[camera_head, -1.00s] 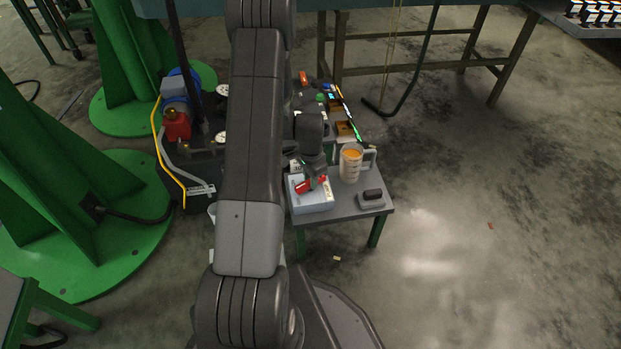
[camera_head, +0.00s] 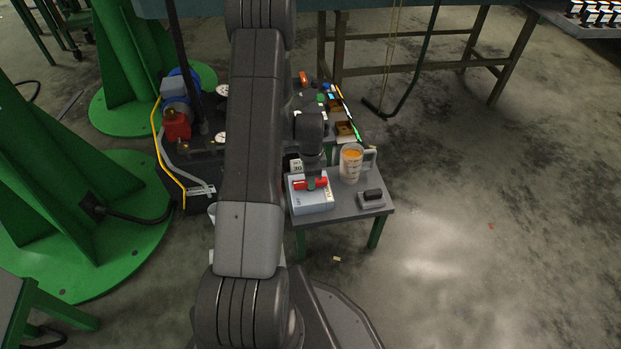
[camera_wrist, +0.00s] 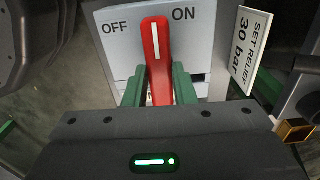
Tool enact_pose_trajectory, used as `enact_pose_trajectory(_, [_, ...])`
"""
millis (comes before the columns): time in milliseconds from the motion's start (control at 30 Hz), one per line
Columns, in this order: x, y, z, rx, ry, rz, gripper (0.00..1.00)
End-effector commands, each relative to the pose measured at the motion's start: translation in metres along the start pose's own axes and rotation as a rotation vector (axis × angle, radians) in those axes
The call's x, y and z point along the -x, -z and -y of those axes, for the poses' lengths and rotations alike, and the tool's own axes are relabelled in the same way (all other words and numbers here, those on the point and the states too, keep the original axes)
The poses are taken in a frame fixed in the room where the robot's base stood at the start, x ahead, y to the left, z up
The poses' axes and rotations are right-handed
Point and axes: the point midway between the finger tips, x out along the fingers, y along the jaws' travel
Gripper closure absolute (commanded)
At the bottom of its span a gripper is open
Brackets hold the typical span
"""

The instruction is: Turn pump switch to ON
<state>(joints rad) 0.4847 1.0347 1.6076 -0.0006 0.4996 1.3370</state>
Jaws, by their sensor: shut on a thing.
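The pump switch is a red lever (camera_wrist: 155,40) with a white stripe, on a pale grey-blue box (camera_wrist: 207,55). In the wrist view the lever points almost straight up, between the printed words OFF on its left and ON on its right. My gripper (camera_wrist: 158,84) has its green fingers on both sides of the lever's lower part and is shut on it. In the head view the red lever (camera_head: 308,184) lies crosswise on top of the box (camera_head: 313,203), at the small table's left side.
A "SET RELIEF 30 bar" sign (camera_wrist: 248,48) stands right of the box. On the small table (camera_head: 346,206), a measuring jug (camera_head: 350,168) with orange content and a small dark-topped object (camera_head: 372,197) stand nearby. Pump equipment with gauges (camera_head: 221,138) is behind left.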

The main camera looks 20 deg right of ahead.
Motion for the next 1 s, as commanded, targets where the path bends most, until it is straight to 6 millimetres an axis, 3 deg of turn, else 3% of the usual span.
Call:
enact_pose_trajectory(200, [0.000, 0.000, 0.000, -0.003, 0.001, 0.000, 0.99])
enact_pose_trajectory(233, [0.000, 0.000, 0.000, -0.003, 0.001, 0.000, 0.74])
enact_pose_trajectory(333, [0.000, 0.000, 0.000, -0.002, 0.001, 0.000, 0.55])
enact_pose_trajectory(667, [0.003, 0.000, 0.000, -0.001, 0.001, 0.000, 0.55])
enact_pose_trajectory(833, [0.026, 0.000, 0.001, -0.001, 0.003, 0.000, 0.55])
enact_pose_trajectory(1000, [0.066, 0.000, 0.001, -0.001, 0.004, -0.001, 0.55])
